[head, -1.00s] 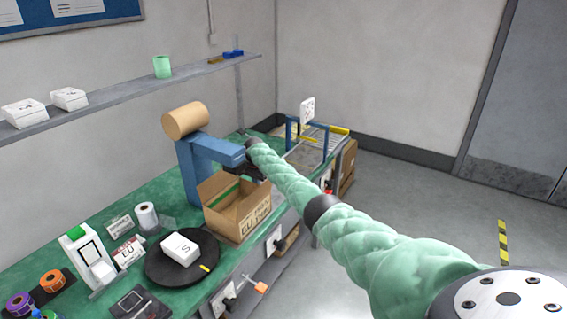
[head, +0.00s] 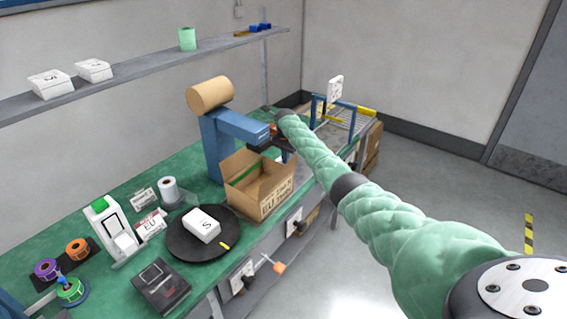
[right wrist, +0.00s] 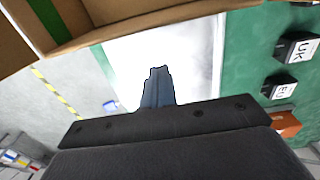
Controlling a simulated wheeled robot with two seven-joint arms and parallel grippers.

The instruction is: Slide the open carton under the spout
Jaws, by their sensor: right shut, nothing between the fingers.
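The open carton (head: 276,203) is a brown cardboard box with raised flaps and a printed front, standing on the green bench near its front edge. It also shows at the upper left of the right wrist view (right wrist: 90,28), with a green strip inside. The blue dispenser (head: 214,148) stands just behind it, a tan roll on top, its arm with the spout end (head: 258,130) reaching right above the carton's back side. My right gripper, partly hidden in the head view, shows shut and empty in the right wrist view (right wrist: 158,75), beside the carton. My left gripper is not in view.
A black turntable (head: 184,246) with a white box (head: 202,225) stands left of the carton. A white label printer (head: 108,225), colored rolls and a dark device (head: 160,285) are further left. A roller rack (head: 345,115) is at the far end. A shelf (head: 140,72) runs above.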

